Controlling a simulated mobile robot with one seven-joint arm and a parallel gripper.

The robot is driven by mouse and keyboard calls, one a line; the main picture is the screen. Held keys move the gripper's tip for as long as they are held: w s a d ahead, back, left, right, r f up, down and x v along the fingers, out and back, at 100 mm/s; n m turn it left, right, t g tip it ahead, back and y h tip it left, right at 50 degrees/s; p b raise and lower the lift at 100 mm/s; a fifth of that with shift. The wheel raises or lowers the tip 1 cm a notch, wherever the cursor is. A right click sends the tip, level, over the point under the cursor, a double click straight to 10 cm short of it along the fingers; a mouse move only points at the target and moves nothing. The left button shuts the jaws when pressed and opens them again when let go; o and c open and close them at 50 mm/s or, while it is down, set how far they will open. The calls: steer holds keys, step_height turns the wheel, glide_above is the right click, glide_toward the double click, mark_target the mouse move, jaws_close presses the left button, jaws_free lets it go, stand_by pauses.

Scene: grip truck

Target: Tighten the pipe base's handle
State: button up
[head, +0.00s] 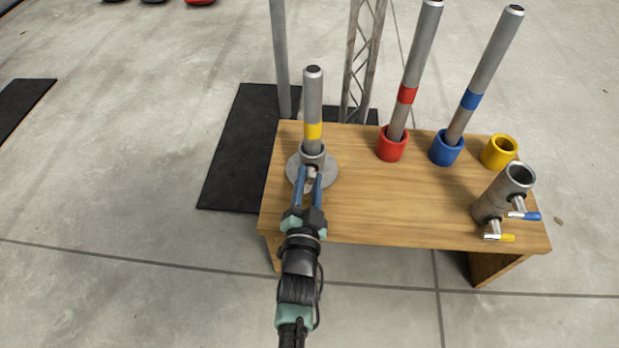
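The pipe base (328,172) is a grey round plate with a short collar, standing at the left end of the wooden table. A grey pipe with a yellow band (313,100) stands upright in its collar. My gripper (311,177) is at the near side of the base, its two blue fingers pointing at the collar. A small light metal part, likely the handle (312,171), shows between the fingertips. The fingers and wrist hide most of it. I cannot tell whether the fingers touch it.
On the wooden table (400,215), pipes with red (407,95) and blue (470,100) bands stand tilted in a red cup (391,144) and a blue cup (447,148). A yellow cup (499,152) is empty. The table's middle is clear.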

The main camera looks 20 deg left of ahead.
steer(key=shift+o, duration=1.2)
steer(key=shift+r, duration=0.1)
steer(key=p+v, duration=0.6)
steer(key=v, duration=0.7)
